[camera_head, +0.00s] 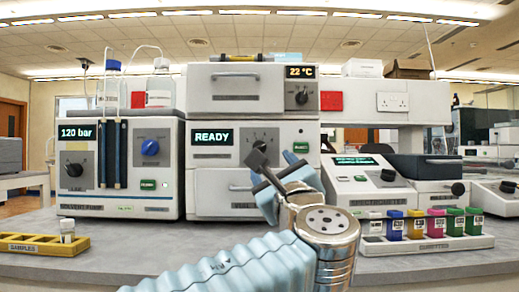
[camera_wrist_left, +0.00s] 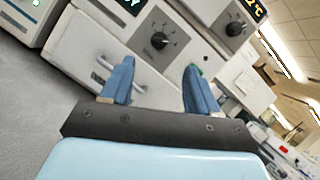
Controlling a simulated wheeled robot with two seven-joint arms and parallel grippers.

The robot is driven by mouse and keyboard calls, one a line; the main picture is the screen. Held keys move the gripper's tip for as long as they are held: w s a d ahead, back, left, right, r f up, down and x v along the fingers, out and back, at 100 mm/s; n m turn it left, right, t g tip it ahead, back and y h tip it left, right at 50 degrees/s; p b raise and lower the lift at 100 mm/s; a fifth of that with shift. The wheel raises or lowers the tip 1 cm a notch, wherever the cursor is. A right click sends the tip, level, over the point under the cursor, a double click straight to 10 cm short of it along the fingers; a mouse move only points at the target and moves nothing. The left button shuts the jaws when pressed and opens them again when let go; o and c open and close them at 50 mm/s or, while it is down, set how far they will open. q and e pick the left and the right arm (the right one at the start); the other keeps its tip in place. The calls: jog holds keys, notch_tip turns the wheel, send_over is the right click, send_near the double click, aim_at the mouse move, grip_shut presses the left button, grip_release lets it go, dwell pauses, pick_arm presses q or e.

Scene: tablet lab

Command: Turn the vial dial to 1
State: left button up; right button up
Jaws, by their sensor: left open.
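The dial (camera_head: 259,145) on the dark panel beside the READY display (camera_head: 213,137) appears to be the vial dial; its label is too small to read surely. In the left wrist view the dark knob (camera_wrist_left: 158,41) shows on its square panel, ahead of and between the fingers. Its exact setting is not clear. My left gripper (camera_head: 279,180) is open and empty, in front of the middle unit, below and right of the knob in the head view. It also shows in the left wrist view (camera_wrist_left: 155,83), apart from the knob. My right gripper is not in view.
Another knob (camera_head: 301,97) sits above, by the 22 °C display. The pump unit (camera_head: 150,190) stands left, with a blue knob. A cuvette rack (camera_head: 428,243) with coloured cuvettes and a photometer (camera_head: 358,180) stand right. A sample rack (camera_head: 40,245) lies at left.

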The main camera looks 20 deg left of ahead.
aim_at(260, 147)
pick_arm(q)
jog(key=p+x, duration=0.2)
jog(key=x, duration=0.9)
jog(key=shift+w+r, duration=0.1)
jog(key=shift+w, duration=0.05)
jog(key=c, duration=1)
jog(key=shift+c, duration=0.2)
